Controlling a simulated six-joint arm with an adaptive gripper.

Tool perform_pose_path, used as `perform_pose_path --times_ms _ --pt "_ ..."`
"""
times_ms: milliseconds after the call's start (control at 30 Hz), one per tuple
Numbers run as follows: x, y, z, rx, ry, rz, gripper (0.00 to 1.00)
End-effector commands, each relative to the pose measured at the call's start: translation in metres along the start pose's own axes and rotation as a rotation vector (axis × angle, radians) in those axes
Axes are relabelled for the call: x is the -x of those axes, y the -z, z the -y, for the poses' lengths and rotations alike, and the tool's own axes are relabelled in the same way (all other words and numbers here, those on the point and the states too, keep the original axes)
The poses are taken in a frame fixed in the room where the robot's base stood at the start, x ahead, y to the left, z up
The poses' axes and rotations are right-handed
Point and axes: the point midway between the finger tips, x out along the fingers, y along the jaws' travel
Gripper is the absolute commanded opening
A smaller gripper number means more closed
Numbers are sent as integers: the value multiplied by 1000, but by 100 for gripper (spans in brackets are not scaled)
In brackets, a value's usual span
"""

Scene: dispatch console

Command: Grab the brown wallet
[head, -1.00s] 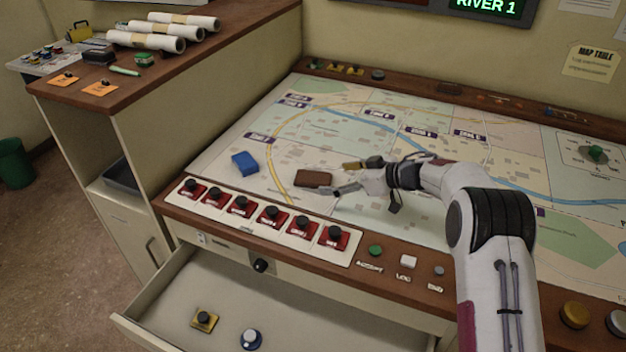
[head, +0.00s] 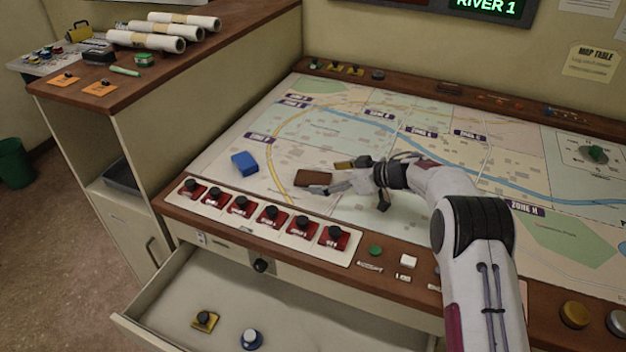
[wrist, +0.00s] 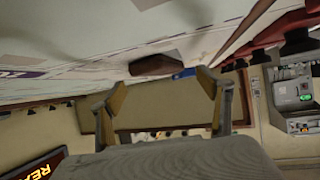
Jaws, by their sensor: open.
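The brown wallet (head: 313,178) lies flat on the map table, just behind the row of red switches. It also shows in the wrist view (wrist: 157,64), ahead of the fingers, with its end toward me. My gripper (head: 329,177) is open, low over the map, at the wallet's right end. One finger is on the far side and one on the near side. In the wrist view the open fingers (wrist: 163,95) stand apart with nothing between them. I cannot tell if a finger touches the wallet.
A blue object (head: 245,163) lies left of the wallet on the map (head: 232,148). Red switches (head: 271,217) line the front edge. An open drawer (head: 285,307) below holds a yellow-based knob (head: 205,320) and a blue-based knob (head: 250,339). A raised brown shelf (head: 190,75) bounds the left.

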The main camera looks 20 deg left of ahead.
Motion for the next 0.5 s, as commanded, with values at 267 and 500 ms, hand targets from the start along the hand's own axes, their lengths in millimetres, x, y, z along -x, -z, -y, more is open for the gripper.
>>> perform_pose_path --times_ms 267,500 --pt "-22 4 -1 1 1 0 77" --pt "-38 4 -1 1 0 1 77"
